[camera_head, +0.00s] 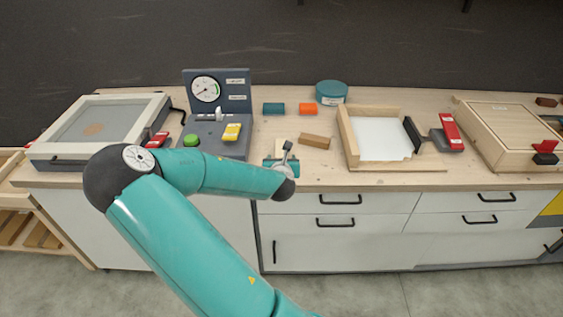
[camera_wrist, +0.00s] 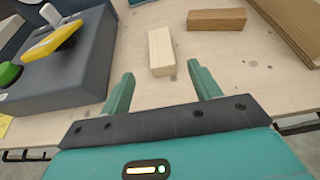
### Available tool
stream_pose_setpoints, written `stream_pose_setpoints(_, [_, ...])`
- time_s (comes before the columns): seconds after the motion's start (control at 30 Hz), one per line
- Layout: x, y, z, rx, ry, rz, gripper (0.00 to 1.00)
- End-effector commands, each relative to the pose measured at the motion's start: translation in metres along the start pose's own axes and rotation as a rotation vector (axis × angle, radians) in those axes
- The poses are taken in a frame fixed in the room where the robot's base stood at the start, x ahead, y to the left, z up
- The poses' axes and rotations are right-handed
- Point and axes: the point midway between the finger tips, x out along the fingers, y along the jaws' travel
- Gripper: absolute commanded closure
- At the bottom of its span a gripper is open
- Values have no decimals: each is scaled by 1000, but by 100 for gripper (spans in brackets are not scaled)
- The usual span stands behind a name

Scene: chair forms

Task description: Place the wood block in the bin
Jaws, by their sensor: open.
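My gripper (camera_wrist: 161,80) is open and empty above the front of the workbench. A pale wood block (camera_wrist: 161,52) lies on the bench just beyond the fingertips, roughly in line with the gap between them. A browner wood block (camera_wrist: 216,19) lies farther back to the right; it also shows in the head view (camera_head: 314,140). A shallow wooden tray (camera_head: 347,138) with a white floor stands right of it. A round teal tub (camera_head: 331,92) with a label stands at the back. I cannot tell which container is the bin.
A dark gauge panel (camera_head: 217,95) with a green button and yellow switch stands left of my gripper. Teal (camera_head: 273,109) and orange (camera_head: 307,109) small blocks lie behind. Drawers line the bench front.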

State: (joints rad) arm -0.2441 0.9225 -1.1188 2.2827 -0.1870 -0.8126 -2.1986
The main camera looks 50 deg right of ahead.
Motion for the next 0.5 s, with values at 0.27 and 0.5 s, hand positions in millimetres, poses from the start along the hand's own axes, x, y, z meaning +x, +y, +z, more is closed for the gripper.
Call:
stream_pose_setpoints(0.27, [3, 2, 3, 0, -1, 0, 38])
stream_pose_setpoints(0.5, [0, 6, -1, 100, 26, -9, 38])
